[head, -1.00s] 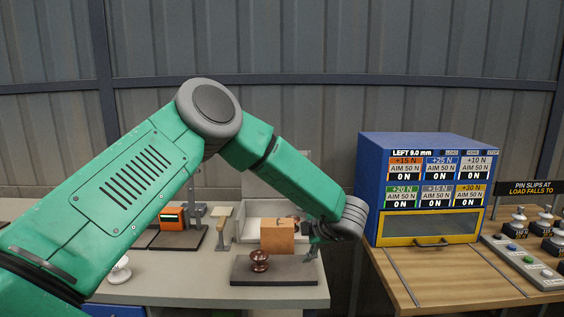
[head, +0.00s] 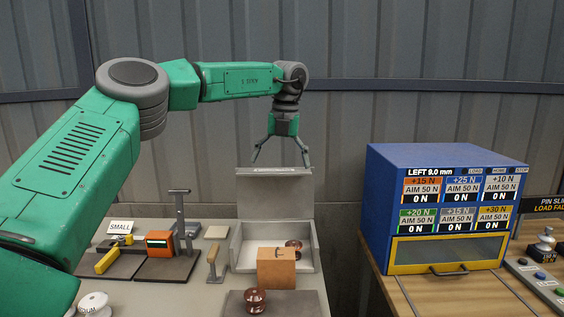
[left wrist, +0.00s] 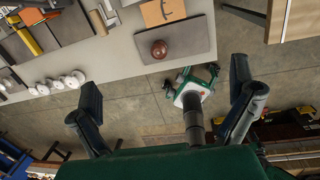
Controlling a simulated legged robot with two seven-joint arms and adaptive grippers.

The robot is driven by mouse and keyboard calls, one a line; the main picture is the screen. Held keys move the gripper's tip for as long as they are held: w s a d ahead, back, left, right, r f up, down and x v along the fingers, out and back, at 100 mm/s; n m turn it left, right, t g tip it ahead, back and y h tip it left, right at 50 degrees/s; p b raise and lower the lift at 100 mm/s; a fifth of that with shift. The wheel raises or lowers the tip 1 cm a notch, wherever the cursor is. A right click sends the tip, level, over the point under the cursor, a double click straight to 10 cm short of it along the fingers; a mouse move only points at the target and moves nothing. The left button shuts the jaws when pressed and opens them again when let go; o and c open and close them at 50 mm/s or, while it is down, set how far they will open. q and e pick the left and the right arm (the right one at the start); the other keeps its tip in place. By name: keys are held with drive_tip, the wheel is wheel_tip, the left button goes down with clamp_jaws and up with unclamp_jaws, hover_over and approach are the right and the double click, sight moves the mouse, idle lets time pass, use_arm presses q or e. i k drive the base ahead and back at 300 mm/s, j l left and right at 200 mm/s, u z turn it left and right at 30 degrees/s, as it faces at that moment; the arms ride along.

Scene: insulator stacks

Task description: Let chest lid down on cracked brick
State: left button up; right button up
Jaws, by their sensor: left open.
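The pale grey chest (head: 236,262) stands open at the back of the bench, with its lid (head: 275,198) raised upright behind it. A brown glazed piece (head: 294,244) sits inside. An orange-brown block with a dark mark (head: 276,270), likely the cracked brick, stands at the chest's front; the block also shows in the left wrist view (left wrist: 160,14). My left gripper (head: 281,165) is open and empty, pointing down, its fingertips around the level of the lid's top edge. Whether they touch it I cannot tell.
A brown round insulator (head: 256,301) sits on a dark plate in front of the block. Left are an orange device (head: 159,241) and a small wooden-handled tool (head: 214,263). A blue cabinet with displays (head: 440,205) stands on the wooden table at right.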

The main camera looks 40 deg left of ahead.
sight(284, 193)
drive_tip(key=i+j, duration=0.75)
drive_tip(key=j, duration=0.2)
